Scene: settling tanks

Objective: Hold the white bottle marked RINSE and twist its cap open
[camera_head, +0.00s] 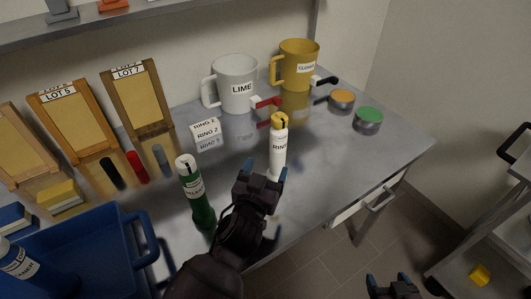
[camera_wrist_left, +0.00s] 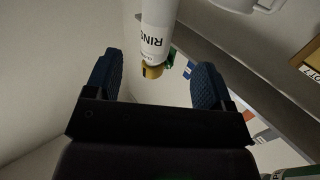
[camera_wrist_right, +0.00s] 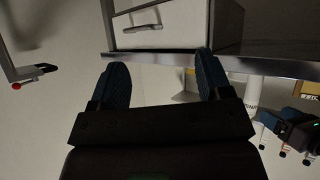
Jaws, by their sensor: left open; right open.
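The white bottle marked RINSE (camera_head: 278,152) stands upright on the metal table, with its yellow cap (camera_head: 279,120) on top. My left gripper (camera_head: 262,178) is open in front of the bottle's lower part in the head view, apparently not gripping it. In the left wrist view the bottle (camera_wrist_left: 157,30) and its cap (camera_wrist_left: 152,71) show beyond and between the open fingers (camera_wrist_left: 155,82). My right gripper (camera_head: 393,284) is open and empty, low at the bottom of the head view, off the table's front. The right wrist view shows part of the bottle (camera_wrist_right: 253,92) past the table edge.
A green bottle (camera_head: 191,185) stands left of my left gripper. A white LIME mug (camera_head: 232,85) and a yellow mug (camera_head: 298,68) stand behind. Round tins (camera_head: 368,122) are at right. A blue crate (camera_head: 95,245) is at front left. The table's right front is clear.

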